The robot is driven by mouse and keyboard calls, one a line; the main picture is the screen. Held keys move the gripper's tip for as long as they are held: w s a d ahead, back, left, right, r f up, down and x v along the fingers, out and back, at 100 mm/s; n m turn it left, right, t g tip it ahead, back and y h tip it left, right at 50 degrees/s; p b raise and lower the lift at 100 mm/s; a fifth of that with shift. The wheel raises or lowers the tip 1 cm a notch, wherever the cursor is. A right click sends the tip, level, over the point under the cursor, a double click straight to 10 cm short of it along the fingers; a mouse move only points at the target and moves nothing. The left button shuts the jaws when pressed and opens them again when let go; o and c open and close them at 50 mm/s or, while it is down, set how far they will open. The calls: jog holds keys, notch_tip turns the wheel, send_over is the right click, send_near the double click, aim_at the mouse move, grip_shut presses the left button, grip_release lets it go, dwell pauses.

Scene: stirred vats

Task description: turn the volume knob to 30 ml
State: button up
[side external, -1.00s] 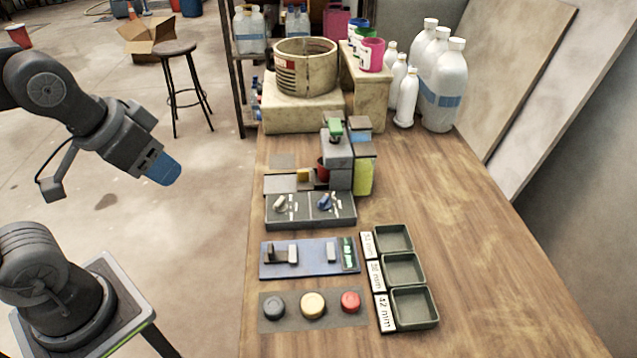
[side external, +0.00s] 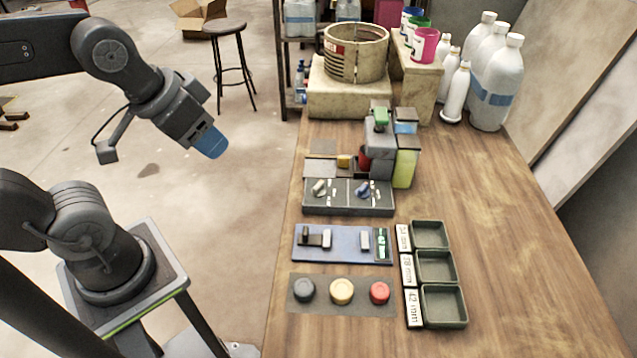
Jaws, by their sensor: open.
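A dark grey panel (side external: 348,208) on the table carries two pointer knobs with white scale marks. The left one is a pale knob (side external: 319,187) and the right one a blue knob (side external: 362,189). Their labels are too small to read, so I cannot tell which is the volume knob or its setting. My gripper (side external: 210,144), with blue fingertips, hangs in the air left of the table, well apart from both knobs. It is open, and nothing shows between its fingers.
Behind the panel stands a dispenser (side external: 379,150) with a green top. In front lie a blue slider board (side external: 342,245) and black, yellow (side external: 341,291) and red caps. Green trays (side external: 443,306) sit at right.

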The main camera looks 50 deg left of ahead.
jog(key=shift+w, duration=0.1)
jog(key=shift+c, duration=0.2)
jog(key=n+g, duration=0.3)
jog(key=g, duration=0.3)
send_over(318, 184)
notch_tip(318, 184, down, 9)
notch_tip(318, 184, down, 13)
jog(key=shift+d+f, duration=0.1)
jog(key=shift+c, duration=0.2)
grip_shut()
